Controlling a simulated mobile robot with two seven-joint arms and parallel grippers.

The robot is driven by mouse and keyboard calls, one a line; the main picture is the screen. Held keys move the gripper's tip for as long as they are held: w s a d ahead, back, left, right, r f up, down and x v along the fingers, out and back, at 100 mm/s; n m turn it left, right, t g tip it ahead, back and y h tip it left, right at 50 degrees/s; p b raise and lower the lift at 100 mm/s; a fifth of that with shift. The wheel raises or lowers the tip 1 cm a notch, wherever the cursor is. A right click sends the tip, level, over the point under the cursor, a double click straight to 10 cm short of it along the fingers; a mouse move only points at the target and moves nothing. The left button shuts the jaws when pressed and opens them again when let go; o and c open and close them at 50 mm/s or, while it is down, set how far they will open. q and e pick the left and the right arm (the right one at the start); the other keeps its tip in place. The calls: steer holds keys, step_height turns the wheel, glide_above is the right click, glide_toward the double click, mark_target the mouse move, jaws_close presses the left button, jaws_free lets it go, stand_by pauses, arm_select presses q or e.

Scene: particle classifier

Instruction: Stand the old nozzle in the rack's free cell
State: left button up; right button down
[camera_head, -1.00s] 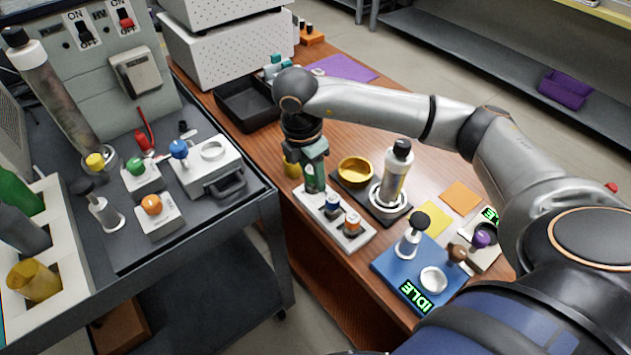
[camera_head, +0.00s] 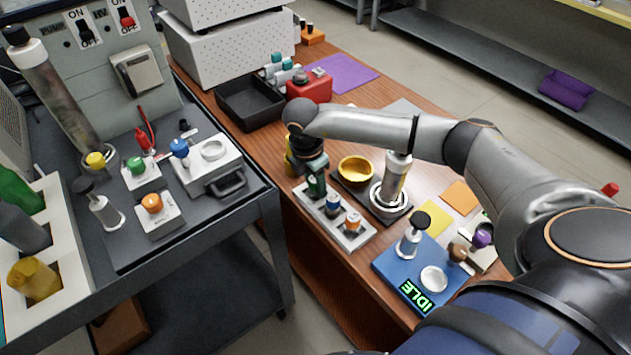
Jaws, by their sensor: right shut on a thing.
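The white rack (camera_head: 352,240) lies on the wooden bench near its left edge. A blue-topped nozzle (camera_head: 333,204) and an orange-topped nozzle (camera_head: 352,222) stand in its middle and near cells. My right gripper (camera_head: 314,168) points down over the rack's far end and is shut on a dark green nozzle (camera_head: 317,186). This nozzle is roughly upright at the far cell; its lower end seems to be in the cell, but I cannot tell how deep. My forearm and wrist hide part of the bench behind. My left gripper is not in view.
A gold bowl (camera_head: 355,169) and a white cylinder on a dark base (camera_head: 395,182) stand close right of the rack. A blue IDLE device (camera_head: 390,262) is in front. A black tray (camera_head: 250,103) and red object (camera_head: 310,87) lie beyond. A grey cart (camera_head: 240,215) stands left.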

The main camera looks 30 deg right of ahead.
mark_target(309, 194)
steer(key=shift+f, duration=0.15)
steer(key=shift+c, duration=2.1)
jaws_free()
step_height(309, 194, up, 12)
steer(key=a, duration=0.1)
steer(key=shift+a, duration=0.4)
